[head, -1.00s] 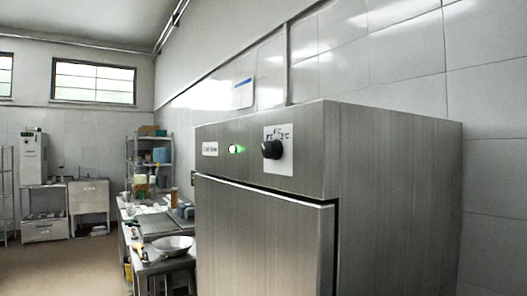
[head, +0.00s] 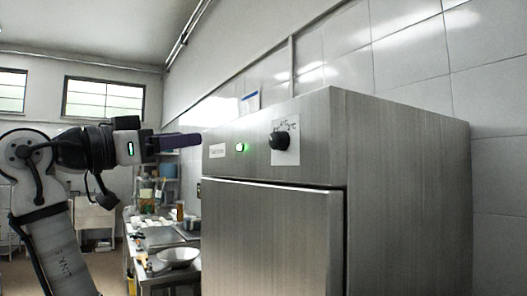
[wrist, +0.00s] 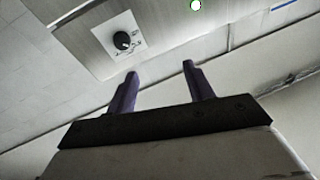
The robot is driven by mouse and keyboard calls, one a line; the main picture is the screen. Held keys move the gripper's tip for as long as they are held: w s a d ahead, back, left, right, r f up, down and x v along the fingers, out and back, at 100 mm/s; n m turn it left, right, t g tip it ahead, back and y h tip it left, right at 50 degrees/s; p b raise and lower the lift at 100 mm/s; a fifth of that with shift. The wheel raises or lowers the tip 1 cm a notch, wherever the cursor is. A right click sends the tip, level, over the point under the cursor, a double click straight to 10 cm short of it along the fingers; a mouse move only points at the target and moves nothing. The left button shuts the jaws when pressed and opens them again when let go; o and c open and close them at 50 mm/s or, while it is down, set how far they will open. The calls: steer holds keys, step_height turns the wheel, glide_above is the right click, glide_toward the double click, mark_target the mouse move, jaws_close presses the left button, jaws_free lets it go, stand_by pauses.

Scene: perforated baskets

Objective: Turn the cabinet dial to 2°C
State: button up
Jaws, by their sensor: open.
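The steel cabinet (head: 400,190) stands at the right of the head view. Its black dial (head: 279,141) sits on a white marked plate (head: 291,125) on the upper front panel; the markings are too small to read. The dial also shows in the wrist view (wrist: 122,40), upper left, on its white plate. My gripper (head: 190,142) is left of the cabinet's upper panel in the head view, apart from the dial. In the wrist view my gripper's two purple fingers (wrist: 160,80) are spread and empty, with the dial beyond the left finger.
A green light (head: 240,147) and a small label (head: 217,151) are left of the dial. The cabinet door (head: 270,235) is shut below. A worktable with a metal bowl (head: 178,256) stands at the left of the cabinet. Tiled wall (head: 420,50) runs behind it.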

mark_target(272, 142)
steer(key=w+d+m+g, duration=0.1)
steer(key=d, duration=0.4)
steer(key=w+d+m+g+p, duration=0.1)
steer(key=w+d, duration=0.1)
steer(key=d, duration=0.3)
steer(key=w+d+m+g+p, duration=0.1)
steer(key=d+g, duration=0.1)
steer(key=d, duration=0.4)
steer(key=shift+w+h, duration=0.25)
steer(key=shift+h, duration=0.05)
steer(key=shift+a, duration=0.1)
steer(key=c, duration=1)
steer(key=shift+o, duration=0.2)
